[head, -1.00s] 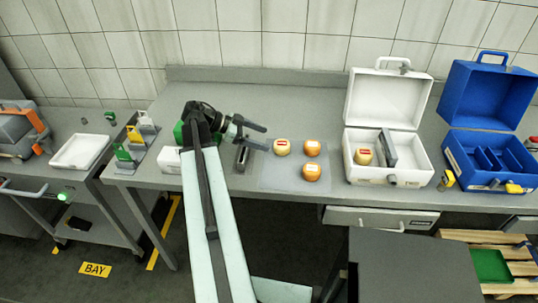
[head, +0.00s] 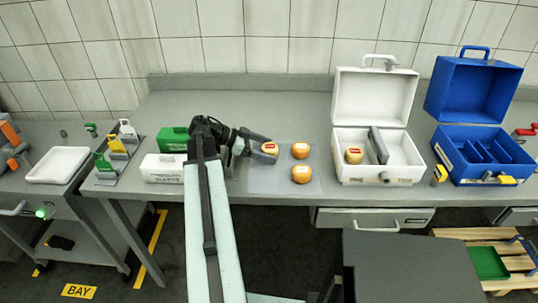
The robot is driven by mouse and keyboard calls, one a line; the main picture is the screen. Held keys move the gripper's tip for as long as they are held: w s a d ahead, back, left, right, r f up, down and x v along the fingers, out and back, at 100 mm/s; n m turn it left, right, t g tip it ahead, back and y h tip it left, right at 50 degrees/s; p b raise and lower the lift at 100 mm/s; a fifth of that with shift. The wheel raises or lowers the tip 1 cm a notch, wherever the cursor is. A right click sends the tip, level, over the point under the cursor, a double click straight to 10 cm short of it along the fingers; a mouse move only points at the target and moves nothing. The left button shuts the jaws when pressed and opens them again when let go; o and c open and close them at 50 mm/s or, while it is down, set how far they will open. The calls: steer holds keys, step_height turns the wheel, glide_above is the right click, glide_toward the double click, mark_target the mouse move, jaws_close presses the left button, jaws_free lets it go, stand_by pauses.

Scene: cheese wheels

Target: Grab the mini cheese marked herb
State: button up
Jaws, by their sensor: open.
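My gripper (head: 266,147) is open at the left cheese on the mat, with its fingers on either side of that cheese. This mini cheese (head: 269,149) is pale on top with a red label. Two orange mini cheeses with pale labels, one behind (head: 300,150) and one in front (head: 301,174), sit to its right on the grey mat (head: 270,187). Another pale mini cheese with a red label (head: 354,156) is inside the open white case (head: 345,173). The label words are too small to read, so I cannot tell which is herb.
A dark upright piece (head: 378,146) stands in the white case. An open blue case (head: 468,177) is at the right. Green (head: 174,138) and white (head: 162,170) boxes stand left of my gripper. The counter behind the cheeses is clear.

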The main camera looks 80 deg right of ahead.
mark_target(266, 147)
steer(key=shift+r, duration=0.1)
steer(key=c, duration=1.6)
steer(key=shift+o, duration=0.2)
step_height(266, 147, up, 10)
steer(key=p, duration=1)
steer(key=shift+r, duration=0.1)
